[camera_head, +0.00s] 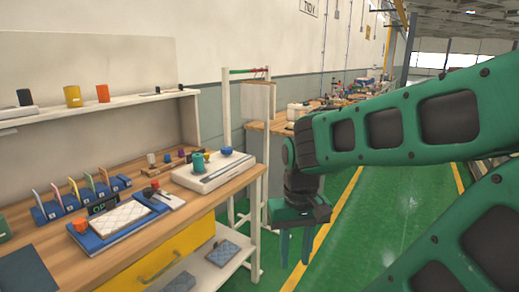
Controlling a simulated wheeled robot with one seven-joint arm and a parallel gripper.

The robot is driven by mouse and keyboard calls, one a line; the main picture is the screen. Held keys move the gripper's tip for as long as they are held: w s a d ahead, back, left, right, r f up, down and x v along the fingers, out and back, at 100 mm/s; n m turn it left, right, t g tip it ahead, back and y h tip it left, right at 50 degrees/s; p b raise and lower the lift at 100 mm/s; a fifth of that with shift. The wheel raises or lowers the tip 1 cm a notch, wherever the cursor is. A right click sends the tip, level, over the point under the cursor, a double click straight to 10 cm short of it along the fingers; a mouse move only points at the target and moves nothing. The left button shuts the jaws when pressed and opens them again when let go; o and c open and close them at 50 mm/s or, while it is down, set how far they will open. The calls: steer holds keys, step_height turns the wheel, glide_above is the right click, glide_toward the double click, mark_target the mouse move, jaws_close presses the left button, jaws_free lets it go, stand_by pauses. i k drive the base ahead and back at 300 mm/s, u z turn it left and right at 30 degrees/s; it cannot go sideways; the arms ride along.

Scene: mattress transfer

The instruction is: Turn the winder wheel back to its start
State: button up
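I cannot pick out the winder wheel with certainty. A small white plate with a dark knob and a reddish top (165,196) lies on the wooden workbench (235,183), between a blue tray and a white box. It is too small to tell whether it is the winder or how it is turned. My gripper (295,250) hangs fingers down over the green floor, right of the bench and of a white rack. Its two fingers are apart, with nothing seen between them. It touches nothing that I can see.
The blue tray (84,240) holds a white quilted pad. The white box (190,180) carries a teal mug (198,163) and a blue piece. The white rack (226,110) stands at the bench's right end. A yellow drawer (160,257) is under the top. The green aisle (385,205) is clear.

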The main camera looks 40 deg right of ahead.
mark_target(226, 151)
steer(key=z, duration=0.75)
steer(key=k, duration=0.5)
steer(key=z, duration=0.25)
steer(key=i, duration=0.95)
steer(key=u, duration=0.45)
steer(key=i, duration=0.6)
steer(key=u, duration=0.35)
